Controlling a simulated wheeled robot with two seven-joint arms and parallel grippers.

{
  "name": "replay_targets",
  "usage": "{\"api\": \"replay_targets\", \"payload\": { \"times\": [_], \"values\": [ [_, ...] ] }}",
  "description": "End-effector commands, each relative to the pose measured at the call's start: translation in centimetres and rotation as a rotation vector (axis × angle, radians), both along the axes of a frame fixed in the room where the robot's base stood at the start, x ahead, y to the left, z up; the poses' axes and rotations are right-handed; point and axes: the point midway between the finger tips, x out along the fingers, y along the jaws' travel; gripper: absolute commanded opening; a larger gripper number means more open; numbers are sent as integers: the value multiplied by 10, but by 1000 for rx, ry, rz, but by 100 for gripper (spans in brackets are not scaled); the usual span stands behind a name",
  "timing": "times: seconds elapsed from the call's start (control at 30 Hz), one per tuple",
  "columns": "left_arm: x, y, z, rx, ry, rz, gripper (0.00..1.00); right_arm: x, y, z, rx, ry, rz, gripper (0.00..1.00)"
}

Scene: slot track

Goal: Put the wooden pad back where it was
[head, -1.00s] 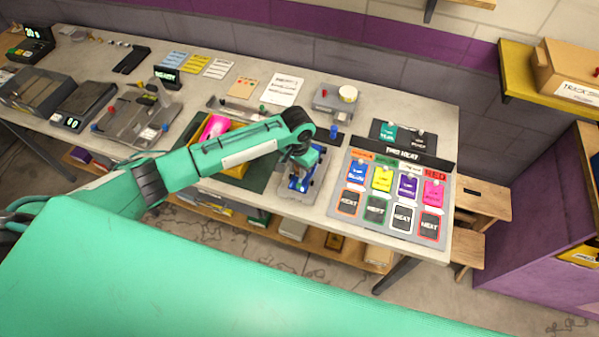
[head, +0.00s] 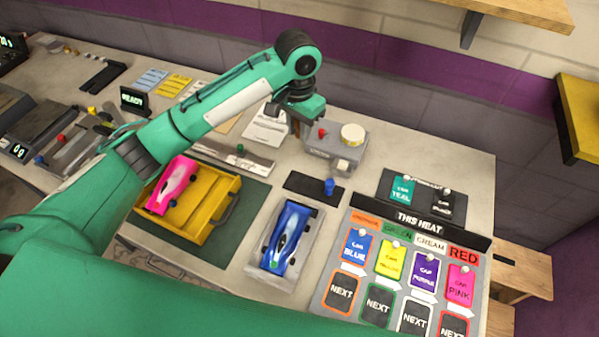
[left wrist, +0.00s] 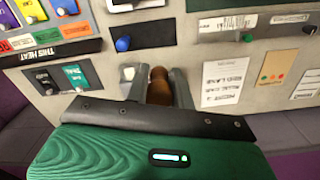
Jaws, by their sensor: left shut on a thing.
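My left gripper (head: 298,122) is at the back of the bench, just left of the grey box with a red button. In the left wrist view my gripper (left wrist: 158,84) is shut on a brown wooden piece (left wrist: 158,88), which I take to be the wooden pad. I cannot tell whether the pad touches the bench. My right gripper is not in view.
The grey box (head: 322,152) carries a cream roll (head: 352,134). A blue car (head: 288,237) sits on a grey tray. A pink car (head: 172,187) sits in a yellow tray (head: 205,212). A heat board (head: 420,222) with coloured cards is at the right. A paper sheet (head: 262,130) lies behind.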

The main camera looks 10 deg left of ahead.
Motion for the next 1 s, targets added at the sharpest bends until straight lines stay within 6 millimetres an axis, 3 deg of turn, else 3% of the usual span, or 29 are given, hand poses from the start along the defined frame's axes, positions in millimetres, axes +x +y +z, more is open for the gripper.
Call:
{"api": "replay_targets", "payload": {
  "times": [0.17, 0.63, 1.0],
  "values": [
    [-2, 0, -7, 4, 1, -8, 1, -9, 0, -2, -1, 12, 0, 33],
    [-3, 0, -124, 5, 3, -7, 1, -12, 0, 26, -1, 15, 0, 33],
    [-4, 0, -170, 5, 2, -8, 1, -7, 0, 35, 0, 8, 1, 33]
  ]
}}
